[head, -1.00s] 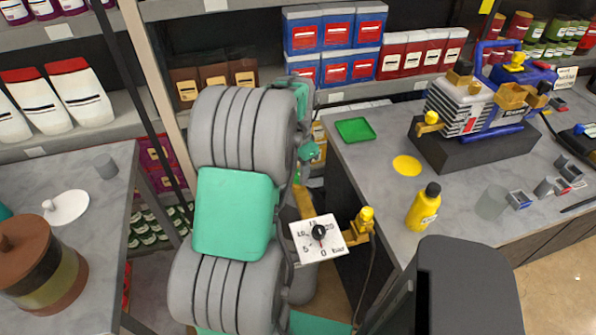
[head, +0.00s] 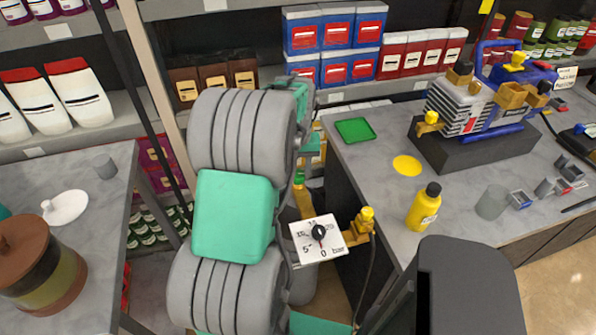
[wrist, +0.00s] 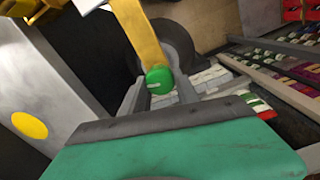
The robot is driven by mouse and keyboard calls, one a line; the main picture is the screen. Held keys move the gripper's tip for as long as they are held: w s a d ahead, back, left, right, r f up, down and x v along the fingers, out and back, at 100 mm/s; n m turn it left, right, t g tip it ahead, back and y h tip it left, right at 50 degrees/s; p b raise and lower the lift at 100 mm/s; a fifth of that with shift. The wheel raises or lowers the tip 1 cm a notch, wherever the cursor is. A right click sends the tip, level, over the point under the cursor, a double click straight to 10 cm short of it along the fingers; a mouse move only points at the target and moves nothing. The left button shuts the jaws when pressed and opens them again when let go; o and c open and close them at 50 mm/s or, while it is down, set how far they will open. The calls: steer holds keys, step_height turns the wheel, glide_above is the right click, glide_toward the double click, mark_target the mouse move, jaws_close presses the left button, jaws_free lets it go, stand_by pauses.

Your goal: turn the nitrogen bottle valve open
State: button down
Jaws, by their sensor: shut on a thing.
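The green valve knob (wrist: 158,80), with a pale mark on its face, sits at the end of a brass-yellow body (wrist: 138,35) in the wrist view. The fingers of my gripper (wrist: 160,92) are on either side of the knob, shut on it. In the head view the green knob (head: 299,178) shows small beside my arm, which hides most of the bottle.
A grey workbench (head: 385,190) on the right holds a blue-framed pump (head: 480,105), a yellow bottle (head: 424,206) and a green tray (head: 354,130). Another bench (head: 100,215) is on the left. Stocked shelves stand behind. The bottle is in the narrow gap between benches.

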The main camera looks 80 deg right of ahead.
mark_target(297, 174)
steer(key=shift+r+n, duration=0.1)
steer(key=shift+n, duration=1.1)
steer(key=shift+d, duration=0.1)
steer(key=c, duration=0.9)
jaws_free()
step_height(297, 174, up, 8)
steer(key=shift+f+b, duration=0.1)
steer(key=shift+b, duration=0.3)
